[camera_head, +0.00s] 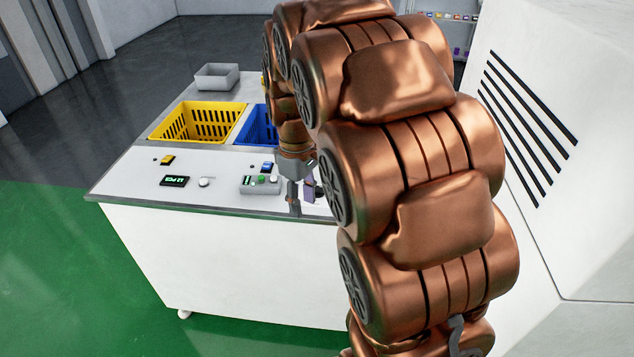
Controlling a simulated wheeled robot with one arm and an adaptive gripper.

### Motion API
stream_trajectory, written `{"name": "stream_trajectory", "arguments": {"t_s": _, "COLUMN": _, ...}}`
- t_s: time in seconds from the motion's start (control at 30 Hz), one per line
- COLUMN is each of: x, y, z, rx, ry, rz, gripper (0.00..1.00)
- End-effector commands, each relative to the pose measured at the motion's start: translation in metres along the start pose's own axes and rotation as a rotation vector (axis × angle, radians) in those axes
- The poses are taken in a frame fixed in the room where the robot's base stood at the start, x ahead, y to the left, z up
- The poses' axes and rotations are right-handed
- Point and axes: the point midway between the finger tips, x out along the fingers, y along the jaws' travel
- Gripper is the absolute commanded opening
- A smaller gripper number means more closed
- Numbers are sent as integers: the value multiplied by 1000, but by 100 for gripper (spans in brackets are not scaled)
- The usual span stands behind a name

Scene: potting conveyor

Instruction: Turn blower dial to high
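A small round white knob (205,182) sits on the white worktop (130,178), right of a black display with green digits. A grey control box (261,186) with a green button and a pale part stands farther right. I cannot tell which of these carries the blower dial, nor read any setting. My gripper (302,197) points down just right of the control box, near the worktop's front edge, apart from the white knob. Its fingers are small and partly hidden, so I cannot tell whether they are open or hold anything.
A yellow basket (160,128) and a blue basket (248,138) are set in the worktop behind the controls. A grey tray (217,84) stands at the back. A large white vented housing (590,190) is at the right. My arm hides the worktop's right part.

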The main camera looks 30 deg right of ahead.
Motion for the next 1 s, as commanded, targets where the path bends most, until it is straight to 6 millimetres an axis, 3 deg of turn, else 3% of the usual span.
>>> {"name": "stream_trajectory", "arguments": {"t_s": 0.03, "x": 1, "y": 16, "z": -10, "rx": -25, "ry": 3, "rz": 3, "gripper": 40}}
{"name": "stream_trajectory", "arguments": {"t_s": 0.4, "x": 22, "y": 123, "z": -62, "rx": -269, "ry": 34, "rz": 27, "gripper": 40}}
{"name": "stream_trajectory", "arguments": {"t_s": 0.6, "x": 40, "y": 168, "z": -80, "rx": -386, "ry": 48, "rz": 37, "gripper": 40}}
{"name": "stream_trajectory", "arguments": {"t_s": 0.8, "x": 49, "y": 189, "z": -87, "rx": -446, "ry": 58, "rz": 43, "gripper": 40}}
{"name": "stream_trajectory", "arguments": {"t_s": 1.0, "x": 56, "y": 193, "z": -88, "rx": -457, "ry": 58, "rz": 44, "gripper": 40}}
